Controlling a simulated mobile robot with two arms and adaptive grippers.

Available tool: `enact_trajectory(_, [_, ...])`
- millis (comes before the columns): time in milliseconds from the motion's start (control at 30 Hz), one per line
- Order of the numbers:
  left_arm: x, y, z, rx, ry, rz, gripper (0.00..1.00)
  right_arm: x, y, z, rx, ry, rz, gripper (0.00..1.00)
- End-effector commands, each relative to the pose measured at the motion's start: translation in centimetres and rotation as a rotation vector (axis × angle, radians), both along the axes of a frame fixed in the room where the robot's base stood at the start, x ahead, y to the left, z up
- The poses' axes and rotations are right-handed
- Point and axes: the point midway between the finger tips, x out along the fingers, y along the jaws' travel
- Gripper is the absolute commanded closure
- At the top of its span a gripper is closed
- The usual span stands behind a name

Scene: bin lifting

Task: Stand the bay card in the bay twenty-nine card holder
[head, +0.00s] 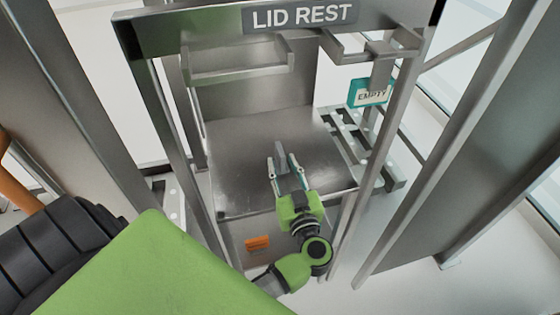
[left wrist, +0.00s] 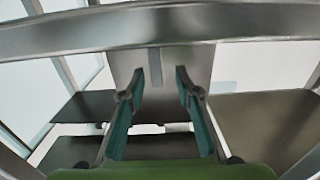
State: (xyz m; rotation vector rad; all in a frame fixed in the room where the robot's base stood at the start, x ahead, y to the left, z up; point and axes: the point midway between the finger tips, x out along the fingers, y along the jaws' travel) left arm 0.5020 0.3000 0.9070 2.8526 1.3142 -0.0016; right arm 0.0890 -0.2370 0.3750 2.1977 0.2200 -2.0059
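A teal-edged card (head: 371,92) reading "EMPTY" hangs at the right side of the steel frame in the head view. I cannot tell whether it is the bay card, and I can read no bay twenty-nine label on any holder. My left gripper (head: 281,158) is over the steel shelf, below and to the left of that card and apart from it. In the left wrist view its teal-padded fingers (left wrist: 160,72) stand apart with nothing between them. My right gripper is in neither view.
A steel frame with a "LID REST" sign (head: 300,15) surrounds the shelf (head: 240,160). Its posts stand on both sides of my left arm. A slatted rack (head: 395,180) is at right. An orange label (head: 257,242) is low on the front. A tall steel panel (head: 470,150) stands further right.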

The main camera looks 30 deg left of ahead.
Motion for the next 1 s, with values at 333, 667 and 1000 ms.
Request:
enact_trajectory(333, [3.3,3.2,-0.4,0.003,-0.001,0.001,0.69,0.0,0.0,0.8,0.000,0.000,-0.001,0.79])
enact_trajectory(667, [3.5,3.4,-0.5,0.002,-0.001,0.000,0.82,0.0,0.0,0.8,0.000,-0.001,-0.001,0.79])
enact_trajectory(1000, [3.5,3.4,-0.5,0.002,-0.001,0.000,1.00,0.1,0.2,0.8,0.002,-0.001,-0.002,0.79])
